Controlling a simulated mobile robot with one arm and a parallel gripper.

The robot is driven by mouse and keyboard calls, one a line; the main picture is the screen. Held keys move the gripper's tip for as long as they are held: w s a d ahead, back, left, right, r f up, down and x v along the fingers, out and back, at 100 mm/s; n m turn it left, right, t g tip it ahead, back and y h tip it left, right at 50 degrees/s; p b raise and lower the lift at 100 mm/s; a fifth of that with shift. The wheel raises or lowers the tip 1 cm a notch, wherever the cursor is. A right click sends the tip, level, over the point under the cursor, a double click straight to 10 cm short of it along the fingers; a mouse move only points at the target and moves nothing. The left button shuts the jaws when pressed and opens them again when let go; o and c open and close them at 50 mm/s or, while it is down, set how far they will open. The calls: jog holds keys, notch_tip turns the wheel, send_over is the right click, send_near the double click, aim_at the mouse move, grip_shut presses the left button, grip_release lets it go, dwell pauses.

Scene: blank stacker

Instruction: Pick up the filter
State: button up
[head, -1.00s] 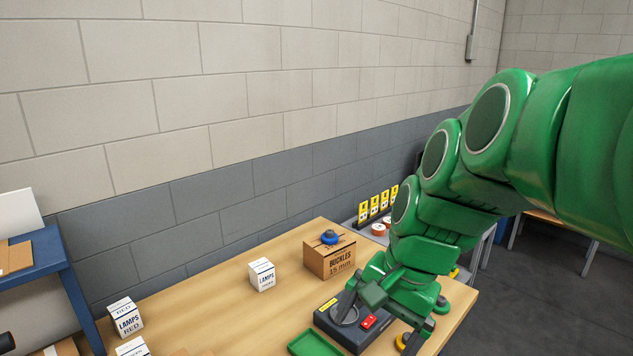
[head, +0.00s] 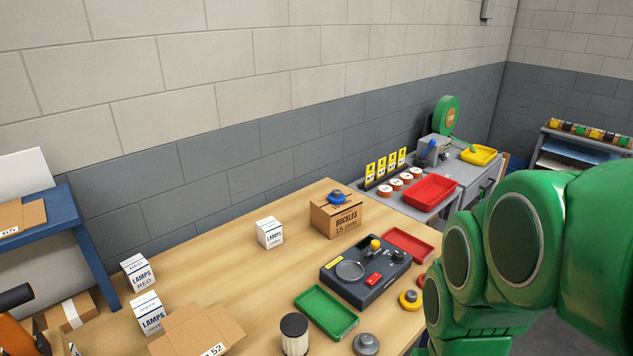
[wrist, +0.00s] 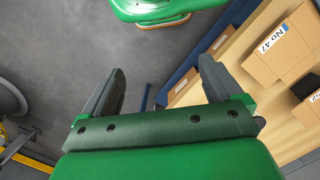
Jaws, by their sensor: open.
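The filter (head: 294,336), a short upright cylinder with a black top and a pale ribbed side, stands on the wooden bench (head: 235,279) at the bottom middle of the head view. Its lower part is cut off by the picture's edge. My gripper (wrist: 160,88) is open in the wrist view, with nothing between its two dark fingers and grey floor beyond them. The gripper itself is not seen in the head view, where my green arm fills the lower right, apart from the filter. The filter is not seen in the wrist view.
The bench's middle is clear.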

jog(key=w+a+f, duration=0.1)
jog(key=w+a, duration=0.3)
jog(key=w, duration=0.3)
jog(key=w+a+f, duration=0.1)
jog(key=w+a, duration=0.3)
jog(key=w, duration=0.3)
jog(key=t, duration=0.2)
send_over(294, 323)
jog(key=shift+n, duration=0.4)
jog(key=f, duration=0.5)
jog(key=shift+d, duration=0.3)
jog(key=shift+w+a+f, duration=0.15)
jog(key=shift+a+f, duration=0.2)
jog(key=shift+f, duration=3.75)
jog(key=c, duration=1.1)
jog(key=shift+r, duration=0.15)
